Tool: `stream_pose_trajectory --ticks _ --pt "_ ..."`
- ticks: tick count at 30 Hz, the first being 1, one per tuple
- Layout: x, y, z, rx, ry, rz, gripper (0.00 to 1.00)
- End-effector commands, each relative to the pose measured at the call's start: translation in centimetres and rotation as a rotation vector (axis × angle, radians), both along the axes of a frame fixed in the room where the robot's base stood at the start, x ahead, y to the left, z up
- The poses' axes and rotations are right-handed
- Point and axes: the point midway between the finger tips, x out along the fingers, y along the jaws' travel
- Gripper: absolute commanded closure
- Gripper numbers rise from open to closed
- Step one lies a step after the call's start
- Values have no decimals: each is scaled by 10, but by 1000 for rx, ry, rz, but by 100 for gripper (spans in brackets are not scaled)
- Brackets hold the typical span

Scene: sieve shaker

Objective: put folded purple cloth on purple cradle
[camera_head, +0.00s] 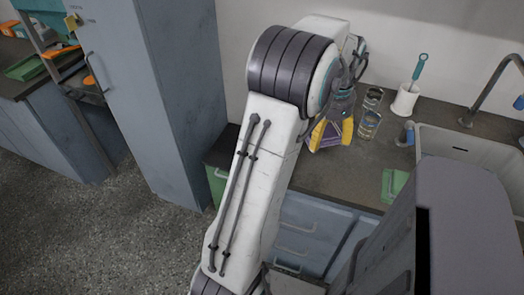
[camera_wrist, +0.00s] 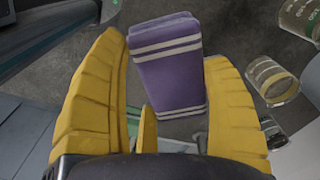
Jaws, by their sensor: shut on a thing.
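The folded purple cloth (camera_wrist: 168,78) with pale stripes is between the two yellow fingers of my gripper (camera_wrist: 165,50) in the wrist view. My gripper is shut on it. In the head view, my gripper (camera_head: 333,131) is over the dark counter beside the glass jars, and part of the purple cloth (camera_head: 328,137) shows between the yellow fingers. I cannot make out the purple cradle in either view. My arm and gripper hide part of the counter.
Two glass jars (camera_head: 368,125) (camera_head: 373,98) stand close right of my gripper; they also show in the wrist view (camera_wrist: 272,82). Beyond are a brush in a white holder (camera_head: 405,101) and a sink (camera_head: 455,148). A green item (camera_head: 394,184) lies near the counter's front edge.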

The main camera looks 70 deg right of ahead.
Motion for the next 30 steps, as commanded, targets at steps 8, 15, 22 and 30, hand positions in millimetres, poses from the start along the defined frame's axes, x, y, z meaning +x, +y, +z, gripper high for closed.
stream_pose_trajectory --ticks 8,15,22,30 --pt "3 7 -1 0 0 153 57" --pt "33 3 -18 3 0 184 57" --pt "77 -2 -44 3 0 182 57" --pt "110 -7 -64 1 0 178 57"
